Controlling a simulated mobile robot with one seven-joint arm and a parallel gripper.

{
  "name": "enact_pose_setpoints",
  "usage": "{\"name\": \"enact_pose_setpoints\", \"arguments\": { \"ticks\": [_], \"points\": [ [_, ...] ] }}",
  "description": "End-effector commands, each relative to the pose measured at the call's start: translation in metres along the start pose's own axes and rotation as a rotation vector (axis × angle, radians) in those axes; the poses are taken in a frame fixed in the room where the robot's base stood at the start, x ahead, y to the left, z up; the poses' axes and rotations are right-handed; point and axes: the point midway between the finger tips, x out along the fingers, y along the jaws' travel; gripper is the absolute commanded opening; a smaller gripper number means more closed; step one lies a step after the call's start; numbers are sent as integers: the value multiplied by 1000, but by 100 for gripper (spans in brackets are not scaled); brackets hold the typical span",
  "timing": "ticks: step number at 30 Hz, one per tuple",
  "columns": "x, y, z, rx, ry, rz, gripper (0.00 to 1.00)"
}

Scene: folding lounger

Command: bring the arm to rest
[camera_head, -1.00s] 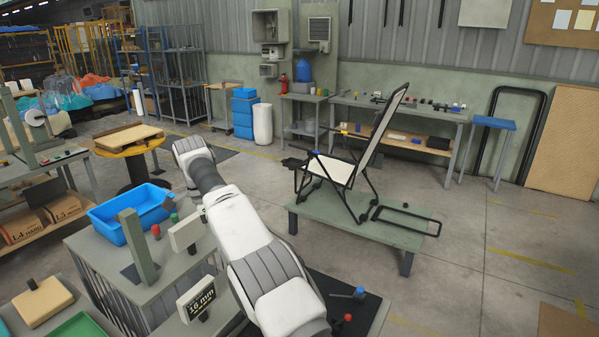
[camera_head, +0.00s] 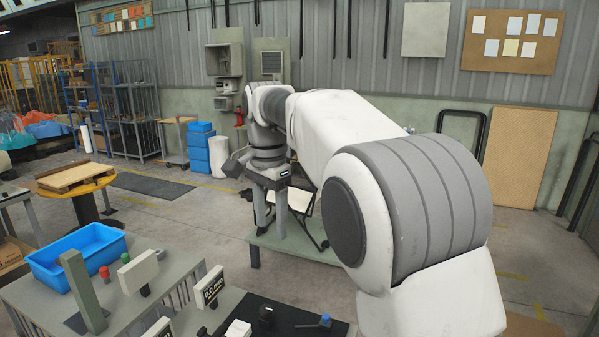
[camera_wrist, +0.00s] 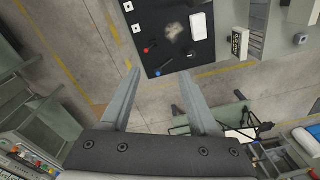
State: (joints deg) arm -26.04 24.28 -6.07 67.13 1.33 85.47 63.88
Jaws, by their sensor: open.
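My gripper (camera_head: 270,228) hangs pointing down at the end of my raised, bent arm in the head view. Its two grey fingers stand apart with nothing between them. They also show spread and empty in the wrist view (camera_wrist: 158,73). The folding lounger is mostly hidden behind my arm in the head view; part of its pale seat (camera_head: 302,201) and dark frame shows. It stands on a low green platform (camera_head: 288,246). In the wrist view the lounger's pale seat (camera_wrist: 240,133) and dark frame lie at the lower right, apart from the fingers.
A black mat (camera_head: 290,318) lies at the front. A yellow round table (camera_head: 76,186) stands at the left. Open floor lies between.

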Motion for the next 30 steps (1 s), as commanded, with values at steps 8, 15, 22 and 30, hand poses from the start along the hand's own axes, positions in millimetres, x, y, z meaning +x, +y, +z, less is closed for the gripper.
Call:
{"name": "enact_pose_setpoints", "arguments": {
  "ticks": [8,15,22,30],
  "points": [
    [-20,73,-12,-139,35,-83,62],
    [-22,135,-8,-268,88,-139,62],
    [-12,194,4,-392,158,-176,62],
    [14,258,28,-540,259,-194,62]
  ]
}}
